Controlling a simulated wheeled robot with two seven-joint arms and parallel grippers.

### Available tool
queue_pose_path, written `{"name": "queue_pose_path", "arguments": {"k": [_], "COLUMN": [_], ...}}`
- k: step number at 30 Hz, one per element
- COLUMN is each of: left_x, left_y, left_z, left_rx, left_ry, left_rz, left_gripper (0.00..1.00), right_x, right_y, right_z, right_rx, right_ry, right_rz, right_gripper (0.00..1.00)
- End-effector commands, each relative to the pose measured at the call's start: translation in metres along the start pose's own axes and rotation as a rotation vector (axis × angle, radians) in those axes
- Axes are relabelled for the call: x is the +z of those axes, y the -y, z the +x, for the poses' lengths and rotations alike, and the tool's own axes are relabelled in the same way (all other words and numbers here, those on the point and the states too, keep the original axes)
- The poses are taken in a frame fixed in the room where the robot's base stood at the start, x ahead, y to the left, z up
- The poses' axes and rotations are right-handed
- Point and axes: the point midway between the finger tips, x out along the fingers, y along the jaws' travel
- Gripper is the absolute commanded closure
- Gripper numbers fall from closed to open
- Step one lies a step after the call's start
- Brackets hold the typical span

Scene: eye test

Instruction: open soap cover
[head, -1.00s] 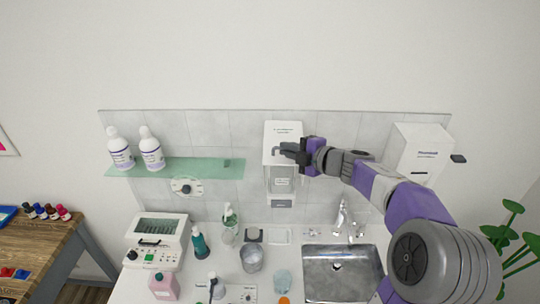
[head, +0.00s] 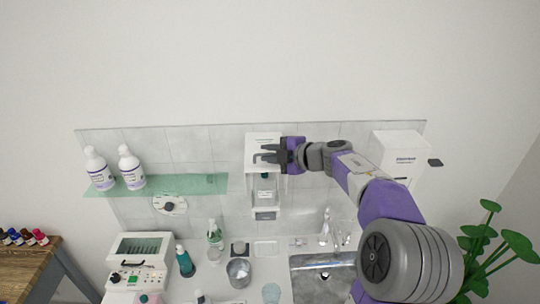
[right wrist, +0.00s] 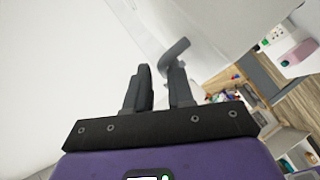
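The white soap dispenser (head: 251,185) hangs on the tiled wall panel in the middle of the head view. Its white cover (head: 254,138) is raised at the front, and a bottle with a green part (head: 265,177) shows below it. My right gripper (head: 268,153) is at the cover's front, fingers pointing left. In the right wrist view its fingers (right wrist: 156,88) stand apart with a gap between them. A bent grey handle (right wrist: 174,52) is just beyond the fingertips, close to the right finger; contact is unclear. My left gripper is not in view.
A glass shelf (head: 190,185) with two white bottles is on the left. Another white wall box (head: 398,150) is on the right, behind my arm. A sink (head: 325,283) and counter with bottles and cups lie below.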

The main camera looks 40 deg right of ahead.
Motion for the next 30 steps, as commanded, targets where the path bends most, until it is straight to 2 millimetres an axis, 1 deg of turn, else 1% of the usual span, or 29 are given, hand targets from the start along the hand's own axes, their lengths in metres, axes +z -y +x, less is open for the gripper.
{"name": "queue_pose_path", "arguments": {"k": [1, 3, 4, 10, 12, 14, 21, 24, 27, 30], "left_x": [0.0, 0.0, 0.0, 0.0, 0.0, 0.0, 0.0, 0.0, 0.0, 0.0], "left_y": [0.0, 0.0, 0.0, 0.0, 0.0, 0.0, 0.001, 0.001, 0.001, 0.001], "left_z": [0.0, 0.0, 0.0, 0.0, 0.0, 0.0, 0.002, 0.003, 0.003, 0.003], "left_rx": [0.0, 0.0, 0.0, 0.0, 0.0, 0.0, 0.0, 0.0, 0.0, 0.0], "left_ry": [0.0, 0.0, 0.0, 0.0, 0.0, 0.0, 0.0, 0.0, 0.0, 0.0], "left_rz": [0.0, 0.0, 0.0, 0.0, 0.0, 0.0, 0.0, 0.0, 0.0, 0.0], "left_gripper": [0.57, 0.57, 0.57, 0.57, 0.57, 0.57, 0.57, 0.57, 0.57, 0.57], "right_x": [0.002, 0.002, 0.002, 0.001, 0.001, 0.001, 0.002, 0.003, 0.003, 0.003], "right_y": [-0.002, -0.002, -0.002, 0.0, 0.0, -0.001, -0.001, -0.001, -0.001, -0.001], "right_z": [-0.001, -0.001, -0.001, -0.001, -0.003, -0.009, -0.049, -0.062, -0.071, -0.075], "right_rx": [0.006, 0.005, 0.004, 0.001, 0.001, 0.002, 0.004, 0.004, 0.003, 0.002], "right_ry": [0.008, 0.008, 0.007, 0.004, 0.004, 0.004, 0.006, 0.005, 0.004, 0.004], "right_rz": [-0.001, 0.0, 0.001, 0.002, 0.002, 0.001, 0.001, 0.001, 0.003, 0.003], "right_gripper": [0.76, 0.65, 0.64, 0.64, 0.64, 0.64, 0.64, 0.64, 0.64, 0.64]}}
